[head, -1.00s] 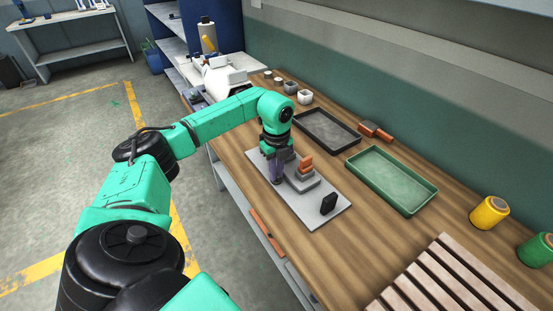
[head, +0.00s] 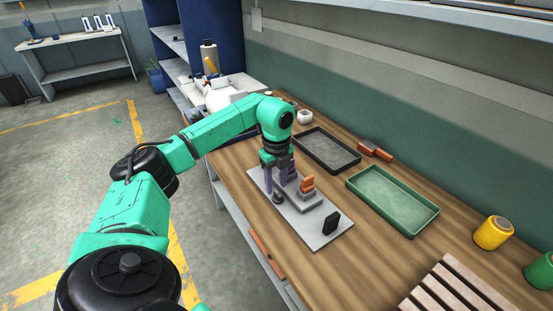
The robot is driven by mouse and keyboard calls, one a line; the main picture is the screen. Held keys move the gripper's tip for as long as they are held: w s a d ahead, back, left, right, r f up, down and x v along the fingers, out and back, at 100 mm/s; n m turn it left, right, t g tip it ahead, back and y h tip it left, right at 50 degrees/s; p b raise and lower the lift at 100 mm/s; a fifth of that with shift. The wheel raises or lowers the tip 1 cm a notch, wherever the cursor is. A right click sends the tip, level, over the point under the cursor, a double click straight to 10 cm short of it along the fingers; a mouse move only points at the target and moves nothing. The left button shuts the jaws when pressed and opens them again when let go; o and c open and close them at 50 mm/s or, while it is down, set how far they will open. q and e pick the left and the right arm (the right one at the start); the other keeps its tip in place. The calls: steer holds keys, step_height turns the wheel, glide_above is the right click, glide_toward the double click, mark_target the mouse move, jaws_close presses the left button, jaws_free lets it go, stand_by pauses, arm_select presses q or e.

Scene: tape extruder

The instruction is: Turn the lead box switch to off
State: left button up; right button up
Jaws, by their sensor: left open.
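A grey baseplate (head: 321,239) lies on the wooden bench. On it stands a stepped grey box (head: 299,202) with an orange part (head: 306,184) on top, which looks like the switch; its setting is too small to read. A small dark round knob (head: 278,198) sits at the box's left side. A black upright piece (head: 331,223) stands near the plate's front end. My left gripper (head: 279,187) points down over the plate, left of the orange part. Its purple-grey fingers are apart with nothing visibly held; contact with the knob or box cannot be told. My right gripper is out of view.
A black tray (head: 351,169) and a green tray (head: 432,208) lie behind the plate. A brush-like orange tool (head: 376,150) lies by the wall. Yellow (head: 492,232) and green (head: 540,270) spools and wooden slats (head: 447,271) are at right. Bench is clear between plate and slats.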

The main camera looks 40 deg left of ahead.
mark_target(277, 195)
arm_select(q)
step_height(277, 195, up, 11)
steer(key=shift+f, duration=0.15)
stand_by(0.4)
